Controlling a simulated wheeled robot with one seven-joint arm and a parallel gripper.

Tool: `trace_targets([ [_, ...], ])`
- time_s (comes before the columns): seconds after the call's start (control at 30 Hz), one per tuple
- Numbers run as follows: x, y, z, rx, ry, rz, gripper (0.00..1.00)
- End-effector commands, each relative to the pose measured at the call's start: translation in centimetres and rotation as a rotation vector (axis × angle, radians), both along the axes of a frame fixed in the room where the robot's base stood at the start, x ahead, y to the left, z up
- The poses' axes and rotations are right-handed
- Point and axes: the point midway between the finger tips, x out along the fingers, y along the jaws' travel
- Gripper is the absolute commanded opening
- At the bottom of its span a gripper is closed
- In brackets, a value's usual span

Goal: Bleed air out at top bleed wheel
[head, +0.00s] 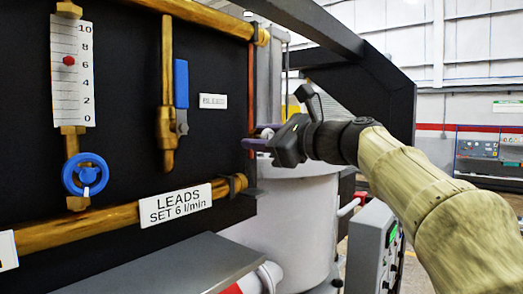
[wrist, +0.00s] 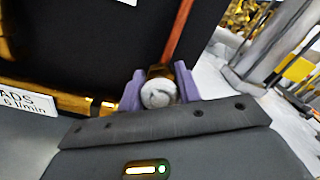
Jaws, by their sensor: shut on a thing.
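In the wrist view, a small round grey-white knob (wrist: 158,94) sits on a brass fitting (wrist: 160,71) at the end of a thin copper pipe (wrist: 178,32). The two purple fingers of my gripper (wrist: 159,96) are shut on it, one on each side. I cannot tell from its look alone whether this knob is the bleed wheel. In the head view, my gripper (head: 255,136) reaches from the right to the black panel's edge, by the copper pipe (head: 251,90). The knob is hidden there behind the fingers.
A flow gauge (head: 73,100) has its red float between 6 and 8, above a blue handwheel (head: 86,175). A blue lever valve (head: 181,84) hangs beside it. A brass pipe labelled LEADS (head: 110,219) runs below. A grey vessel (head: 290,220) stands under my gripper; a control box (head: 375,250) is right.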

Motion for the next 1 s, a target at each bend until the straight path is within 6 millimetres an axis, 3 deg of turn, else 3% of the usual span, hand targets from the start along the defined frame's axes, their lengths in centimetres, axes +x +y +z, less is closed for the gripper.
trace_targets([
  [1.0, -0.08, 0.06, -0.17, -0.559, -0.719, 0.000, 0.11],
])
